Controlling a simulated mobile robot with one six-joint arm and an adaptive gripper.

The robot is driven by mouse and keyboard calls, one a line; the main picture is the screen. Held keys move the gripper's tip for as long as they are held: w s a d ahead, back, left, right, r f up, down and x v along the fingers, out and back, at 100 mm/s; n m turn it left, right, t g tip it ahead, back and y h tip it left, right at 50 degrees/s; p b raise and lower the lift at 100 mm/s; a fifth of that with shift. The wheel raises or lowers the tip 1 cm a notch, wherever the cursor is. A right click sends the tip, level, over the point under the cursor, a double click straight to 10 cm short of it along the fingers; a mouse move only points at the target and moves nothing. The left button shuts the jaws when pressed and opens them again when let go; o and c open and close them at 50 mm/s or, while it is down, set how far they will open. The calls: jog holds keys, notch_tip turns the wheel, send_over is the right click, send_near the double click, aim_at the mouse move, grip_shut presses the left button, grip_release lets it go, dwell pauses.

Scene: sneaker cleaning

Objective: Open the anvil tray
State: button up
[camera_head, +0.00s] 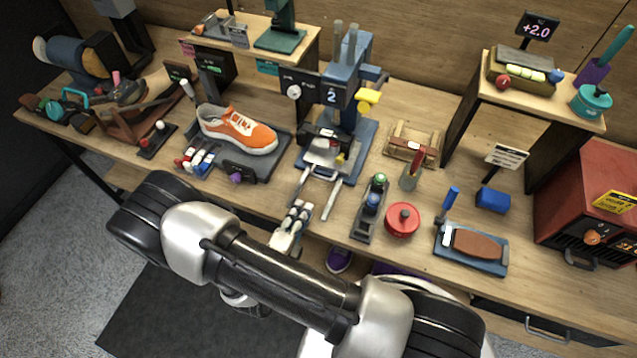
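The blue press marked "2" (350,88) stands at the middle of the bench. At its base is a pale metal plate (324,153), which looks like the anvil tray. Two light bars (331,200) run forward from it toward the bench's front edge. My gripper (299,209) is in front of the press, near the front end of the left bar. Its two fingers lie close together, and I cannot tell whether they touch the bar or hold anything. How far out the tray is cannot be told.
An orange sneaker (237,130) on a dark stand is left of the press. My arm crosses the bench's front edge.

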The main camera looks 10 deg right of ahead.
aim_at(318, 189)
jog(key=b+x, duration=0.1)
jog(key=x, duration=1.1)
jog(key=shift+w+d+b, duration=0.25)
jog(key=shift+w+b, duration=0.05)
jog(key=shift+b, duration=0.1)
jog(key=shift+r, duration=0.1)
jog(key=shift+c, duration=0.3)
grip_shut()
